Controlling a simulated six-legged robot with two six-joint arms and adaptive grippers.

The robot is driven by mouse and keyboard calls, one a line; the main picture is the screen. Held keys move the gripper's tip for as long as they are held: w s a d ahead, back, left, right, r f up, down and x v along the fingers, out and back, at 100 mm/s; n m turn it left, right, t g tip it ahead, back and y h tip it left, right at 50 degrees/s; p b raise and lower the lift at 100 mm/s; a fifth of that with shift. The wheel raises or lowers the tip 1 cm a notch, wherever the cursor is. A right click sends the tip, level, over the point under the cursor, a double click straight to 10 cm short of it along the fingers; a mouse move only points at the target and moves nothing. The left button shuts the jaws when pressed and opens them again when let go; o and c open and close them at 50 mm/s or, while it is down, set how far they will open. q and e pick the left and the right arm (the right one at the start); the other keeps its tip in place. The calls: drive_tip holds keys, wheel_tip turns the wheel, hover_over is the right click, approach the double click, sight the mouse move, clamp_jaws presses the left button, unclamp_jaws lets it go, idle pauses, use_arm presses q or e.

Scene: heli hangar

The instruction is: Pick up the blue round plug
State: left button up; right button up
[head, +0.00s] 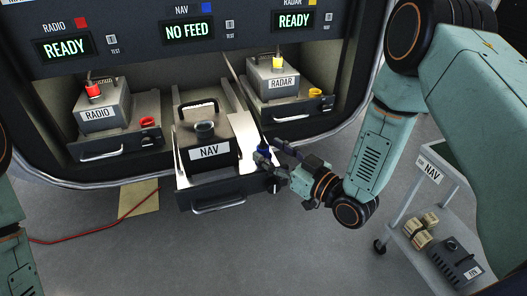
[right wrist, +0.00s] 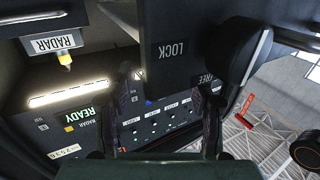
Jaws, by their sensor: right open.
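The blue round plug (head: 264,150) shows as a small blue shape at the right side of the pulled-out NAV drawer (head: 218,200), beside a pale panel. My right gripper (head: 274,166) is open, with its dark fingers right at the plug. I cannot tell whether they touch it or stand around it. In the right wrist view the open fingers (right wrist: 168,108) frame a dark block marked LOCK and FREE (right wrist: 175,55). A small blue spot shows there, but I cannot tell if it is the plug. My left gripper is out of view.
The NAV unit (head: 209,152) sits in its drawer, between the RADIO unit (head: 103,105) with a red plug and the RADAR unit (head: 279,78) with a yellow plug. The NAV display (head: 189,31) reads NO FEED. A NAV cart (head: 425,235) stands at the right. Open floor lies in front.

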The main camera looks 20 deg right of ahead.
sight(268, 150)
drive_tip(key=shift+x, duration=1.6)
drive_tip(key=shift+s, duration=0.1)
drive_tip(key=shift+d, duration=0.1)
drive_tip(key=shift+c, duration=0.7)
drive_tip(key=c, duration=0.5)
clamp_jaws()
